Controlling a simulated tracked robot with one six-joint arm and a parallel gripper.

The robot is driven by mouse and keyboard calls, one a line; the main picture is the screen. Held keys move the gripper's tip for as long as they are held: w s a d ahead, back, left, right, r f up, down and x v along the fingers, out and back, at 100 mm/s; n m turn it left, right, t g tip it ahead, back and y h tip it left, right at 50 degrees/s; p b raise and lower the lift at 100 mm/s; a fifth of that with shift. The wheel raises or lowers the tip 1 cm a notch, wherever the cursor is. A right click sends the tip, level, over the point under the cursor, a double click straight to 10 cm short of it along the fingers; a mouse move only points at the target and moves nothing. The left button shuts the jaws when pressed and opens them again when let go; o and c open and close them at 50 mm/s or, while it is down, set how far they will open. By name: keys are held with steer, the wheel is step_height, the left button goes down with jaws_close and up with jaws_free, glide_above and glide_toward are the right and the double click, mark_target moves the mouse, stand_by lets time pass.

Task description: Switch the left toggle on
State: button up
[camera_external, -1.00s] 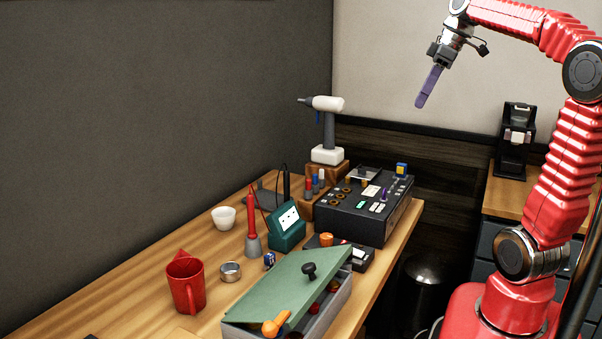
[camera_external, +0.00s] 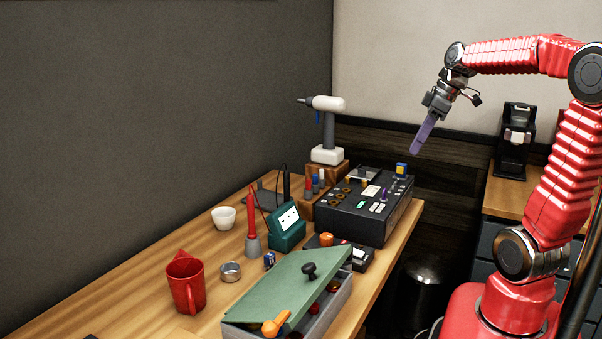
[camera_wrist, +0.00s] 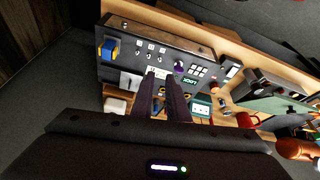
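The dark control box (camera_external: 352,222) stands at the far end of the wooden bench. Its face carries small toggles, knobs and labels. In the wrist view the box (camera_wrist: 205,58) shows a row of small metal toggles (camera_wrist: 150,47) near its upper left. Their lever positions are too small to tell, and I cannot tell which is the left toggle. My gripper (camera_external: 415,151) hangs in the air above and right of the box in the picture, touching nothing. In the wrist view its two dark purple fingers (camera_wrist: 160,77) are a little apart, with nothing between them, and hide part of the box face.
A blue-and-yellow block (camera_external: 402,169) sits on the box's back corner. A white-and-grey tool (camera_external: 328,130) stands upright behind the box. A green-lidded case (camera_external: 285,285), red mug (camera_external: 186,285) and teal meter (camera_external: 287,225) occupy the bench in front. The air around my gripper is clear.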

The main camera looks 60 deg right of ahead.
mark_target(406, 196)
steer(key=x, duration=1.3)
steer(key=shift+f, duration=0.25)
steer(key=shift+c, duration=0.6)
jaws_close()
